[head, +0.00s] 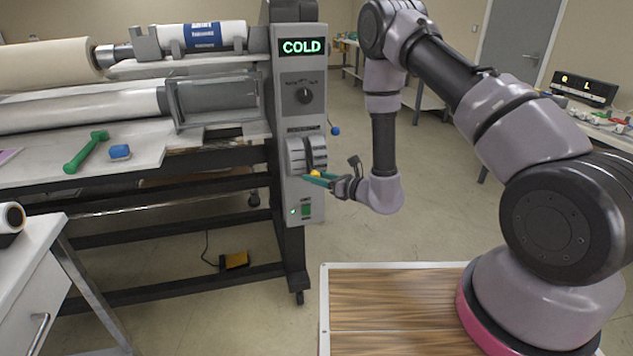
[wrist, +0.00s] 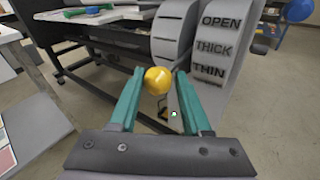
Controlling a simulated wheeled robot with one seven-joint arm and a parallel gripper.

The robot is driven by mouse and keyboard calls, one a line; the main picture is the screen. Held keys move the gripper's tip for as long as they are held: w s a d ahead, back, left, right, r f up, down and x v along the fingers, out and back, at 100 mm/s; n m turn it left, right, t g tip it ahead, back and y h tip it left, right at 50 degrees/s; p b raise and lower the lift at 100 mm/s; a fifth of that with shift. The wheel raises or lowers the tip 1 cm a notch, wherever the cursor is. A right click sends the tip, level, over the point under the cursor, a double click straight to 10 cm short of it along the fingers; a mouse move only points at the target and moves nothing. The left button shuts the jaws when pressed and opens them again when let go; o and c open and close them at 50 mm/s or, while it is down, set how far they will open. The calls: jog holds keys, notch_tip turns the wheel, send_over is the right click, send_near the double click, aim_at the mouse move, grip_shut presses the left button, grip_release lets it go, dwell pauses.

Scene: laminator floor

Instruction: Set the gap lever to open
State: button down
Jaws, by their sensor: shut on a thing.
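The gap lever ends in a yellow ball knob (wrist: 158,80), low on the lever housing (wrist: 175,32) and level with about the THIN label. The label plate (wrist: 218,45) reads OPEN at the top, THICK in the middle and THIN at the bottom. In the head view the knob (head: 316,174) shows small at the lower front of the grey housing (head: 306,152). My gripper (head: 318,180) has its green fingers around the knob, and in the wrist view the fingers (wrist: 160,88) are shut on it from both sides. The lever's shaft is mostly hidden.
The control column (head: 303,100) has a COLD display (head: 303,47), a dial (head: 304,95) and a green switch (head: 306,210). A yellow pedal (head: 234,260) is on the floor. Open floor lies right of the column.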

jog(key=r+g, duration=0.1)
jog(key=r, duration=0.1)
jog(key=w+a+r+m+g+h, duration=0.1)
jog(key=r, duration=0.2)
jog(key=r+g, duration=0.1)
jog(key=r, duration=0.2)
jog(key=shift+w+a+m+h, duration=0.2)
jog(key=shift+w+m+h, duration=0.1)
jog(key=shift+h, duration=0.1)
jog(key=shift+w+r, duration=0.15)
jog(key=shift+r, duration=0.1)
jog(key=c, duration=0.6)
grip_release()
jog(key=shift+r, duration=0.1)
jog(key=shift+c, duration=0.2)
jog(key=shift+o, duration=0.9)
jog(key=shift+w, duration=0.15)
jog(key=shift+d, duration=0.2)
jog(key=shift+a, duration=0.1)
jog(key=s+d+r, duration=0.4)
jog(key=d+r, duration=0.3)
jog(key=d, duration=0.1)
jog(key=shift+s+d+r, duration=0.15)
jog(key=shift+s+d, duration=0.2)
